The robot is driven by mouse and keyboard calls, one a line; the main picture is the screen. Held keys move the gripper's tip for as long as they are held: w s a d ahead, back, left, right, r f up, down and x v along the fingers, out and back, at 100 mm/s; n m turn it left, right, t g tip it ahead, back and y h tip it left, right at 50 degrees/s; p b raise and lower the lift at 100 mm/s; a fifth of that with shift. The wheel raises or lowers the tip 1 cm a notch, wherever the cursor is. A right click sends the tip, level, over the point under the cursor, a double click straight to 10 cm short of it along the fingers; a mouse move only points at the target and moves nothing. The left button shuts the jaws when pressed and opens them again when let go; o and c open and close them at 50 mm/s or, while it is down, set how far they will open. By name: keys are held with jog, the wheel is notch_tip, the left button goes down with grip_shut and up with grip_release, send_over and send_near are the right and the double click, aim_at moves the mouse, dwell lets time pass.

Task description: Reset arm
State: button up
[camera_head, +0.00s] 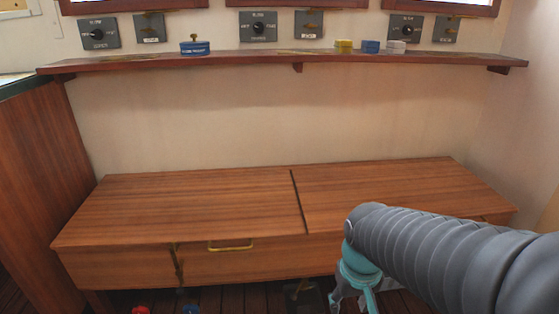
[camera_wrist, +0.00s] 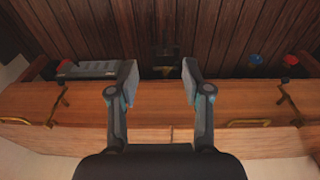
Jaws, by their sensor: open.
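My gripper (camera_wrist: 158,82) shows in the wrist view with its two fingers apart and nothing between them. It hangs in front of the wooden bench (camera_wrist: 150,127), pointing toward the dark plank floor. In the head view my grey arm reaches in from the right, and the teal wrist part is low in front of the bench (camera_head: 200,205). The fingertips are mostly cut off or hidden there.
A shelf (camera_head: 230,62) on the wall holds a blue tin (camera_head: 195,48) and several small boxes. A red thing (camera_wrist: 290,60) and a blue thing (camera_wrist: 256,59) lie on the floor. A grey object (camera_wrist: 90,69) is left of my gripper. The bench top is clear.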

jog(key=s+d+r+m+t+p, duration=0.1)
jog(key=s+r+t+p, duration=0.3)
jog(key=r, duration=0.9)
jog(key=shift+s+d+r, duration=0.15)
jog(key=shift+s+d, duration=0.35)
jog(key=shift+s, duration=0.4)
jog(key=shift+c, duration=1.4)
jog(key=shift+a, duration=0.1)
